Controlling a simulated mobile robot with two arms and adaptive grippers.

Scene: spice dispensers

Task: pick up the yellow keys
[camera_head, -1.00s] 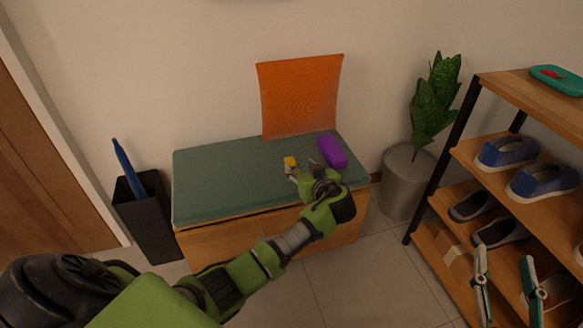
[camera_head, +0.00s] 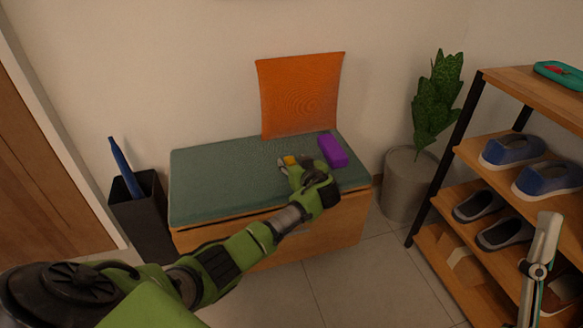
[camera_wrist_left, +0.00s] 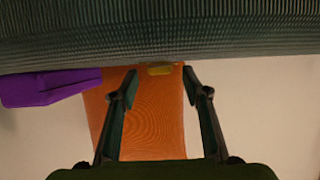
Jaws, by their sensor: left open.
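The yellow keys (camera_head: 289,160) show as a small yellow piece on the green seat pad of the bench, left of a purple case. In the left wrist view, which is upside down, the yellow piece (camera_wrist_left: 160,69) lies between and just beyond the fingertips. My left gripper (camera_head: 294,165) is open around the keys' near side, low over the pad, and partly hides them. I cannot tell whether the fingers touch them. My right gripper (camera_head: 540,268) hangs at the lower right in front of the shoe rack, seen nearly edge-on.
The purple case (camera_head: 332,150) lies close to the right of my left gripper. An orange cushion (camera_head: 300,95) leans on the wall behind. The pad (camera_head: 215,180) is clear on the left. A potted plant (camera_head: 408,180) and shoe rack (camera_head: 505,150) stand to the right.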

